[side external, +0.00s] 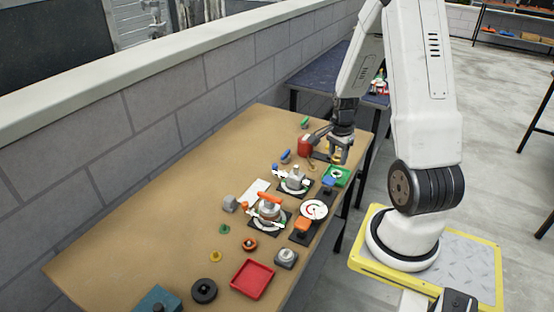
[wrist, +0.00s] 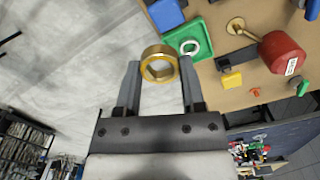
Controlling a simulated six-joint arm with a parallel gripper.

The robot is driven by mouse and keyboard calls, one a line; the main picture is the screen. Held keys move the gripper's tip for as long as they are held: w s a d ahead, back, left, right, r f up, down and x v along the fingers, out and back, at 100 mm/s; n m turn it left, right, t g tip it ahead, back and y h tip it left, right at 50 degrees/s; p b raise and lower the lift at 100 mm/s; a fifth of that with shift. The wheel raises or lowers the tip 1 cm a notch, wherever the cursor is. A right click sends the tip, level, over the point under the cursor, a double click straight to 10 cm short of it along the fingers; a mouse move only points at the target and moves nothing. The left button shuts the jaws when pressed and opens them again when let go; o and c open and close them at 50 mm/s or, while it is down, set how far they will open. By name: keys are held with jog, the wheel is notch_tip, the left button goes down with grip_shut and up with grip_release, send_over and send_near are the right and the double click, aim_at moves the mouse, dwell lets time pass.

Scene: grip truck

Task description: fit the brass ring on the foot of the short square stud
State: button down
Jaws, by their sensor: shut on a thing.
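My gripper (wrist: 158,78) is shut on the brass ring (wrist: 146,66) in the wrist view. The ring sits between the fingertips, its hole facing the camera. In the side external view my gripper (side external: 340,158) is over the far right part of the bench, near the green tray (side external: 346,180); the ring cannot be made out there. I cannot pick out the short square stud for sure in either view.
The wooden bench (side external: 130,240) carries a red tray (side external: 252,280), two grey clamp-like fixtures on dark plates, and a white dial (side external: 313,210). A red tagged object (wrist: 283,53) stands near my gripper. The left part of the bench is clear.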

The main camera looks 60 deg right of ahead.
jog(key=r, duration=0.1)
send_over(296, 168)
jog(key=shift+w+d, duration=0.15)
jog(key=shift+d, duration=0.15)
jog(key=shift+f, duration=0.1)
jog(key=shift+f, duration=2.35)
jog(key=shift+f, duration=2.2)
dwell(2.0)
jog(key=shift+c, duration=0.5)
grip_release()
